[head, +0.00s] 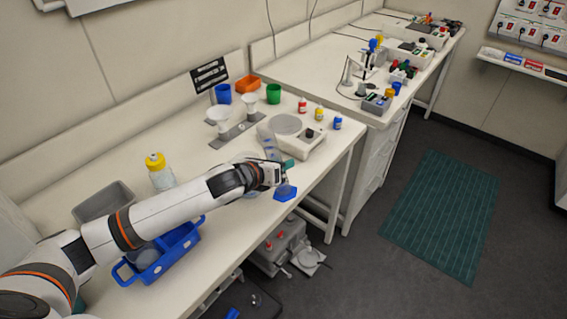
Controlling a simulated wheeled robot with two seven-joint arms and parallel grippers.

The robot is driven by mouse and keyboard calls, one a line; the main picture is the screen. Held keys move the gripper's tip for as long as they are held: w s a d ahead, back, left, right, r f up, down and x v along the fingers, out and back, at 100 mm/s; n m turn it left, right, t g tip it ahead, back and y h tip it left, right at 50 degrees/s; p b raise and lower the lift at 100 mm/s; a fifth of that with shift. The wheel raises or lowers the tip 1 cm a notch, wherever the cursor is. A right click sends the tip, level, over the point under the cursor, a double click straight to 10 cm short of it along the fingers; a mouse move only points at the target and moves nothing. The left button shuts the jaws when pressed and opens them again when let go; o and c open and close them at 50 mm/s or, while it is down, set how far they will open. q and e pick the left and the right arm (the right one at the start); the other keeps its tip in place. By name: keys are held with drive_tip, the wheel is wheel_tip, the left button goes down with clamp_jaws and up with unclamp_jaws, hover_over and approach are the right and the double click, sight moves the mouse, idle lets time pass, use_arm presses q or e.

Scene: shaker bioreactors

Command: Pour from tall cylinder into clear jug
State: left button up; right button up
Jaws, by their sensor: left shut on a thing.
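My left gripper (284,171) is shut on the tall cylinder, a clear tube (270,147) with a blue base (286,192). The gripper holds it around its lower middle, near the front edge of the bench. The tube leans a little, its top to the left of its base; whether the base touches the bench I cannot tell. A faint clear outline (240,158) just behind my left wrist may be the clear jug; my arm hides most of it. No liquid stream is visible. My right gripper is out of view.
A balance (310,140) stands just behind the cylinder. A funnel stand (238,134), cups and small bottles (319,112) stand further back. A yellow-capped bottle (160,172), a grey bin (103,201) and a blue caddy (165,262) flank my arm.

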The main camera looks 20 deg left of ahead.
use_arm(q)
drive_tip(key=shift+w+a+f+m+t+y, duration=0.1)
drive_tip(key=shift+w+a+f+m+y, duration=0.15)
drive_tip(key=shift+a+m, duration=0.25)
drive_tip(key=shift+w+a+f+m+t+y, duration=0.15)
drive_tip(key=shift+a+m+y, duration=0.15)
drive_tip(key=shift+a, duration=0.3)
drive_tip(key=shift+w+a+f+m+t+y, duration=0.1)
drive_tip(key=shift+w+a+f+m+y, duration=0.15)
drive_tip(key=shift+a+m, duration=0.25)
drive_tip(key=shift+s, duration=0.1)
drive_tip(key=shift+n+y, duration=0.3)
drive_tip(key=s+d, duration=0.1)
drive_tip(key=s, duration=0.1)
drive_tip(key=s+d+b, duration=0.1)
drive_tip(key=s, duration=0.1)
drive_tip(key=s+d+b, duration=0.1)
drive_tip(key=s+d, duration=0.1)
drive_tip(key=shift+f, duration=0.4)
drive_tip(key=s+r+n+y+b, duration=0.2)
drive_tip(key=s+r+b, duration=0.1)
drive_tip(key=s, duration=0.6)
drive_tip(key=shift+s+r, duration=0.2)
drive_tip(key=shift+s, duration=0.1)
